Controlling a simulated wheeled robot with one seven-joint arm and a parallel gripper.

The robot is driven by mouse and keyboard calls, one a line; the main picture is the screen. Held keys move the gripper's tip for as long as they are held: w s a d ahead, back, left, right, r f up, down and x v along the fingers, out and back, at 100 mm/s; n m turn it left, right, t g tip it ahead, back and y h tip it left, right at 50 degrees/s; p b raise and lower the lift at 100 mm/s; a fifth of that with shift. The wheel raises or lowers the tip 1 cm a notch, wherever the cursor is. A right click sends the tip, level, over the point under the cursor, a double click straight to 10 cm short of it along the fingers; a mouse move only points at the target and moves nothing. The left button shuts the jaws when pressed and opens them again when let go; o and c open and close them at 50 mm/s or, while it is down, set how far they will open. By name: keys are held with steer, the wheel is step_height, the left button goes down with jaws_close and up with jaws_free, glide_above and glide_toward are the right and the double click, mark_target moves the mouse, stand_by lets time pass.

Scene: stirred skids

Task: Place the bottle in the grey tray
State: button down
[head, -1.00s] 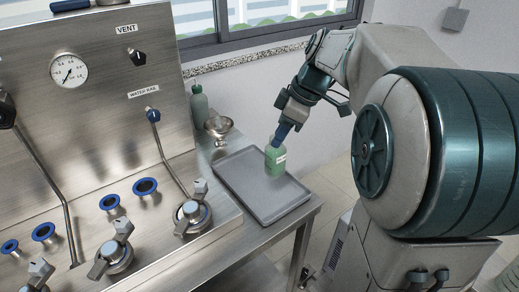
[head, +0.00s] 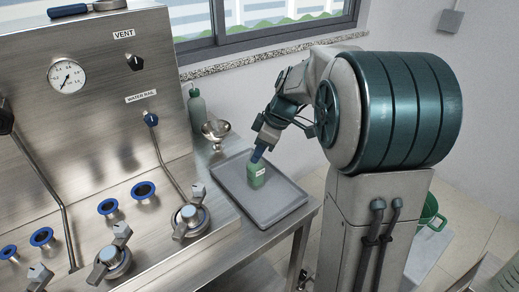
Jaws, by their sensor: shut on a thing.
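A green bottle (head: 256,175) with a white label stands upright over the middle of the grey tray (head: 268,212). Its base seems to be at the tray floor, but I cannot tell whether it touches. The tray lies flat on the steel side table. My gripper (head: 258,157) is shut on the top of the bottle from above. The bottle's neck is hidden by the fingers.
A second green bottle (head: 196,110) and a metal cup (head: 215,131) stand behind the tray. The steel panel with valves (head: 189,216) is on the left. A green bucket (head: 431,214) stands on the floor at right.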

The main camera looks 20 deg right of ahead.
steer(key=shift+f, duration=0.15)
steer(key=c, duration=1.1)
jaws_free()
steer(key=shift+r, duration=0.25)
steer(key=v, duration=1.2)
steer(key=s+a+f+m+h, duration=0.2)
steer(key=s+f+m, duration=0.4)
steer(key=s, duration=0.4)
steer(key=s+a+f+m+h, duration=0.1)
steer(key=s+a+f+m, duration=0.2)
steer(key=s+f+m, duration=0.3)
steer(key=s, duration=0.4)
steer(key=shift+f+h, duration=0.25)
steer(key=shift+h, duration=0.15)
